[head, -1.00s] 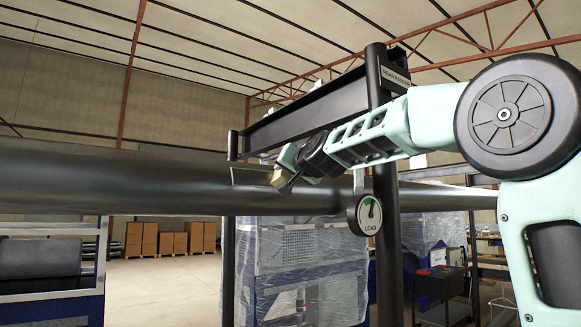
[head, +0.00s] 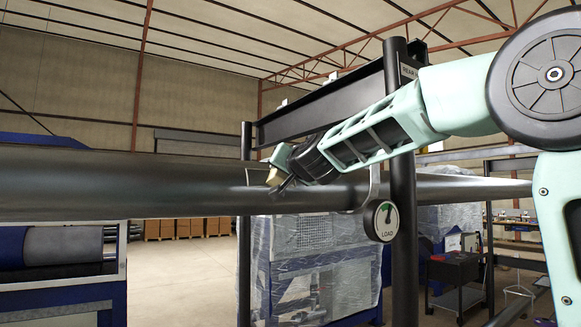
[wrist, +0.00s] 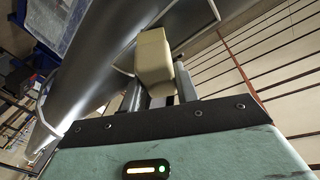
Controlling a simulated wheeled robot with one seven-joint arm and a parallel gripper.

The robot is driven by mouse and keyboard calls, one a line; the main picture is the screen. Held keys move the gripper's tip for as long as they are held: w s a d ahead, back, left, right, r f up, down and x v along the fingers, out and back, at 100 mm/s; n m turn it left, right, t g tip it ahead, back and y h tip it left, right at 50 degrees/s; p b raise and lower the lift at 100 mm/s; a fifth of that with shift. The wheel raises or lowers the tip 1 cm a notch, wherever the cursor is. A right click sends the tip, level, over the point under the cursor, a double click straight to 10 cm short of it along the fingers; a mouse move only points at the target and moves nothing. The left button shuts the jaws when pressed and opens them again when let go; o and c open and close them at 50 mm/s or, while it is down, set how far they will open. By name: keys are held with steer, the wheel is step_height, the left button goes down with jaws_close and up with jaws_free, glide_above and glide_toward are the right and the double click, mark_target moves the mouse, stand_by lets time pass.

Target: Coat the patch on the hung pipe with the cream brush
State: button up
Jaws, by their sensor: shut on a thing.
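The hung pipe (head: 120,188) is a long dark cylinder crossing the head view, also large in the wrist view (wrist: 95,65). The patch (head: 256,178) is a pale-edged area on the pipe's near side, partly hidden by the brush and my gripper. The cream brush (head: 275,175) is a blocky head, seen in the wrist view (wrist: 154,57) between the fingers. My gripper (wrist: 161,98) is shut on it, and in the head view my gripper (head: 287,181) is at the patch's right end. I cannot tell whether the brush touches the pipe.
A dark post (head: 403,200) and an overhead beam (head: 320,105) stand close to my arm. A round load gauge (head: 383,220) hangs below the pipe, right of the patch. A plastic-wrapped machine (head: 310,265) stands behind. Open floor (head: 185,275) shows at left.

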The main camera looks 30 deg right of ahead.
steer(key=shift+s+a, duration=0.1)
steer(key=shift+a, duration=3.75)
steer(key=shift+d+f+b, duration=0.1)
steer(key=shift+d+b, duration=1.4)
steer(key=shift+d, duration=3.1)
steer(key=shift+w+d+b, duration=0.15)
steer(key=shift+d+b, duration=0.65)
steer(key=shift+d, duration=0.55)
steer(key=shift+w+d+b, duration=0.1)
steer(key=shift+d+b, duration=0.65)
steer(key=shift+d, duration=0.6)
steer(key=s+r, duration=0.3)
steer(key=s, duration=0.4)
steer(key=shift+s, duration=0.25)
steer(key=shift+d+f, duration=0.1)
